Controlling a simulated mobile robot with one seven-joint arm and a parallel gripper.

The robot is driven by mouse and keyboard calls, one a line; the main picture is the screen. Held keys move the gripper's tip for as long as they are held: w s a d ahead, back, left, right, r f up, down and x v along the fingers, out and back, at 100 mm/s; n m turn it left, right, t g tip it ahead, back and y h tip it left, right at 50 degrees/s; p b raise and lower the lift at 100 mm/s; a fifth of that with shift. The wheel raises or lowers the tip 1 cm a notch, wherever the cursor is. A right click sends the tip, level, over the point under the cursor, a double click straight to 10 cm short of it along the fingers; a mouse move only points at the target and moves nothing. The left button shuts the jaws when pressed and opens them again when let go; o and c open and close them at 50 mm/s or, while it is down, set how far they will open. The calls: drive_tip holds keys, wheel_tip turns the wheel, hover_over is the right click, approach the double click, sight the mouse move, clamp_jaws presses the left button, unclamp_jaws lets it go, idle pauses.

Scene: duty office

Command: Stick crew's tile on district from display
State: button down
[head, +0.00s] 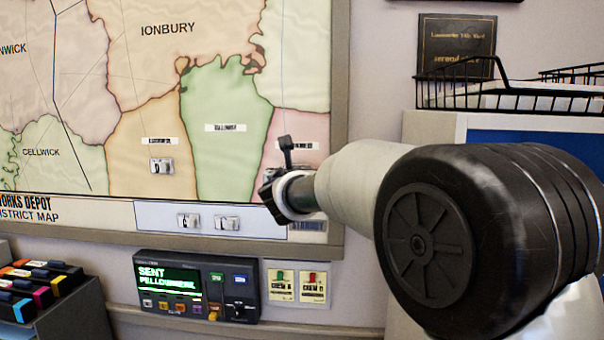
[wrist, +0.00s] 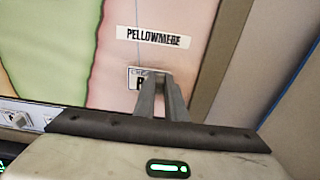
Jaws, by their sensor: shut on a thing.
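The display (head: 168,280) reads "SENT" and a second line that looks like PELLOWMERE. The pink district (head: 300,125) at the map's right edge carries the label PELLOWMERE (wrist: 154,36) in the wrist view. My gripper (wrist: 160,82) is shut on a small white crew tile (wrist: 134,78) below that label. The fingers hide much of the tile, and its letter is only partly visible. I cannot tell whether the tile touches the map. In the head view my gripper (head: 268,192) is in front of the pink district's lower part and my arm covers some of it.
Another tile (head: 162,166) is on the orange district. Two tiles (head: 188,221) (head: 227,223) sit on the pale strip under the map. Two crew cards (head: 282,285) (head: 313,287) are right of the display. A wire tray (head: 455,95) stands at upper right. The map frame (head: 338,110) borders the pink district.

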drive_tip(key=shift+w, duration=0.35)
idle(0.3)
drive_tip(key=c, duration=1.7)
unclamp_jaws()
drive_tip(key=shift+s, duration=0.15)
